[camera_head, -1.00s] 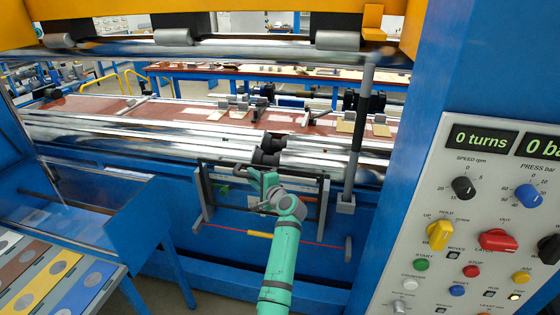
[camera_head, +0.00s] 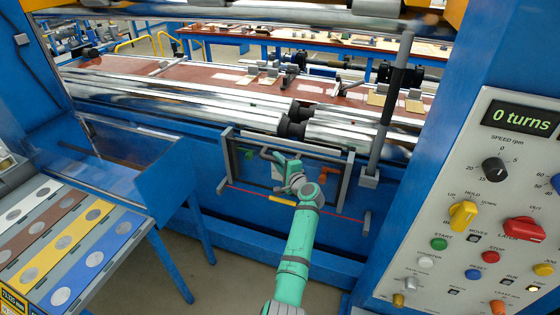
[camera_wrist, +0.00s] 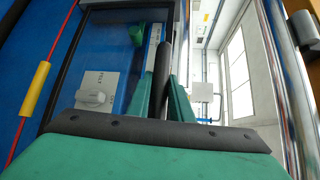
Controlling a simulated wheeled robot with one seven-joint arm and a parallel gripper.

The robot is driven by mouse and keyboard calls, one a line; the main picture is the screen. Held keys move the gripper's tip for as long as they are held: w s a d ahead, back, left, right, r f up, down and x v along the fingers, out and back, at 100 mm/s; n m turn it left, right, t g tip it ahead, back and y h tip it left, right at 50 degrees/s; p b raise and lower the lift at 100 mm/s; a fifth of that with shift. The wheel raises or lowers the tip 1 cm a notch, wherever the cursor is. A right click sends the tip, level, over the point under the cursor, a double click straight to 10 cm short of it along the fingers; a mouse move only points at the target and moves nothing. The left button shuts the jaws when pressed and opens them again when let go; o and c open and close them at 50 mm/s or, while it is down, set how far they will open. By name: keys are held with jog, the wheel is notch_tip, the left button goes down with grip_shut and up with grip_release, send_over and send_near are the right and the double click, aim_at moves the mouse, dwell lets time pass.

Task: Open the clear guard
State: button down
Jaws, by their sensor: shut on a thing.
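The clear guard (camera_head: 321,178) is a see-through panel in a dark frame between two grey posts, low on the blue front of the winder. It looks upright and closed against the machine. My gripper (camera_head: 270,155) is in front of the guard's upper middle. In the wrist view my green fingers (camera_wrist: 163,88) are shut on a dark grey bar (camera_wrist: 164,60), which looks like the guard's handle. The fingers hide part of this bar. The guard's dark frame (camera_wrist: 84,40) shows at the left, with a pale switch plate (camera_wrist: 98,92) beyond it.
A red cord with a yellow sleeve (camera_head: 282,199) runs across below the guard. Metal rollers (camera_head: 200,97) lie above it, and a grey post (camera_head: 388,110) stands at its right. The control panel (camera_head: 490,210) is at the right, a coloured rack (camera_head: 62,238) at the left.

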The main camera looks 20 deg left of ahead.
jog(key=c, duration=1.6)
grip_release()
jog(key=shift+w+d, duration=0.1)
jog(key=v, duration=1.1)
jog(key=shift+r, duration=0.1)
